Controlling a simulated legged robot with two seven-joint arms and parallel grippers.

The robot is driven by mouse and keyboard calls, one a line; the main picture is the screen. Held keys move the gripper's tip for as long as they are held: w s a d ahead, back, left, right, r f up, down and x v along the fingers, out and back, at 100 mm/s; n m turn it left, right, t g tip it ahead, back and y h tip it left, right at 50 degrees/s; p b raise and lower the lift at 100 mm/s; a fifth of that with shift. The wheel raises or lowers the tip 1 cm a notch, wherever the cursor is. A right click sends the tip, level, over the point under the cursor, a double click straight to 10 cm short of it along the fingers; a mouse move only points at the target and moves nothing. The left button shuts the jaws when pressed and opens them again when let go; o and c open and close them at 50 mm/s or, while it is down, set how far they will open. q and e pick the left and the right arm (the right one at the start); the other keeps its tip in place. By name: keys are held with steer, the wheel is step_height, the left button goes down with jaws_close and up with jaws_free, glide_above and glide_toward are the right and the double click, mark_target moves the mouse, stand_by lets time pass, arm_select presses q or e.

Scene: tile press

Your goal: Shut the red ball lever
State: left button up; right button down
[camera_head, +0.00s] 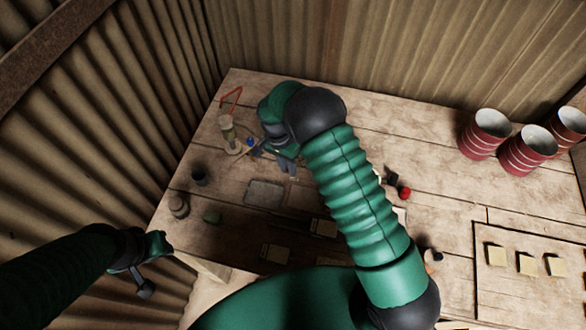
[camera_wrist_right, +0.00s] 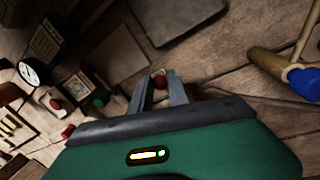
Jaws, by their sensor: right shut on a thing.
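In the head view my right gripper (camera_head: 284,165) is low over the left part of the table, and the ball there is hidden. My left gripper (camera_head: 145,272) hangs at the lower left, off the table's edge, with its jaws unclear.
Another red ball (camera_head: 404,193) is right of my right arm. Striped red buckets (camera_head: 483,134) stand at the back right. A dark flat slab (camera_head: 265,192) and small jars (camera_head: 179,206) lie left. The wrist view shows a round dial (camera_wrist_right: 32,73) and a blue-ended wooden tool (camera_wrist_right: 304,84).

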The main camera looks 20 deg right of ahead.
steer(key=shift+w+a+r+m+b, duration=0.2)
steer(key=shift+w+m, duration=0.2)
steer(key=shift+m, duration=0.25)
steer(key=shift+w+a+r+m+b, duration=0.1)
steer(key=shift+w+a+m+b, duration=0.1)
steer(key=shift+w+m, duration=0.35)
steer(key=shift+s+m, duration=0.1)
steer(key=shift+m, duration=0.2)
steer(key=c, duration=1.4)
jaws_free()
steer(key=shift+o, duration=0.7)
steer(key=shift+s+f, duration=0.1)
steer(key=shift+f, duration=0.15)
steer(key=w+a+r+b, duration=0.1)
steer(key=w+r+b, duration=0.1)
steer(key=r, duration=1.4)
steer(key=shift+w+r, duration=0.25)
steer(key=shift+w, duration=0.3)
